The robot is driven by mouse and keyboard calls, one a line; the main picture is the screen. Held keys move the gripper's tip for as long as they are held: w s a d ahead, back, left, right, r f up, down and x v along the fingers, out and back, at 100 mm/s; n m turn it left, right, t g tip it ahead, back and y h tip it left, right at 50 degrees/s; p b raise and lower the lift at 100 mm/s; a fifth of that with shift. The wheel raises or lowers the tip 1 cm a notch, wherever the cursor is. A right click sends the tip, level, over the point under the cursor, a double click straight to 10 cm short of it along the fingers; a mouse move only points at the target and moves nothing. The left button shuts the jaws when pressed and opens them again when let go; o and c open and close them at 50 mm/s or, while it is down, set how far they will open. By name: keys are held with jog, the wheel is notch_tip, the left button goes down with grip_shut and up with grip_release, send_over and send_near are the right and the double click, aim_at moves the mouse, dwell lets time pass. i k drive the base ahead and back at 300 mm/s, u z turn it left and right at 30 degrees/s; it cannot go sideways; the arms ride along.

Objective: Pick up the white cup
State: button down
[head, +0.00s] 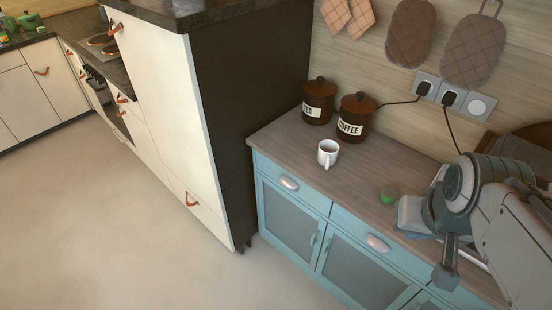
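The white cup (327,153) stands upright on the wooden top of the blue cabinet (290,140), close to its front edge. Nothing touches the cup. My arm comes in from the right edge, and what looks like my gripper (446,274) hangs in front of the blue cabinet, well to the right of and apart from the cup. Its fingers are too small and dark to tell whether they are open or shut.
Tea (319,101) and coffee (355,117) canisters stand behind the cup. A small green round thing (388,196) lies to its right, near a pale object partly hidden by my arm. A tall cabinet (165,110) rises at left. The floor (130,220) is clear.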

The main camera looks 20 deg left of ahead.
aim_at(328, 150)
jog(key=u, duration=0.5)
jog(key=k, duration=1.25)
jog(key=u, duration=0.8)
jog(key=i, duration=1.85)
jog(key=z, duration=0.8)
jog(key=i, duration=0.3)
jog(key=z, duration=0.3)
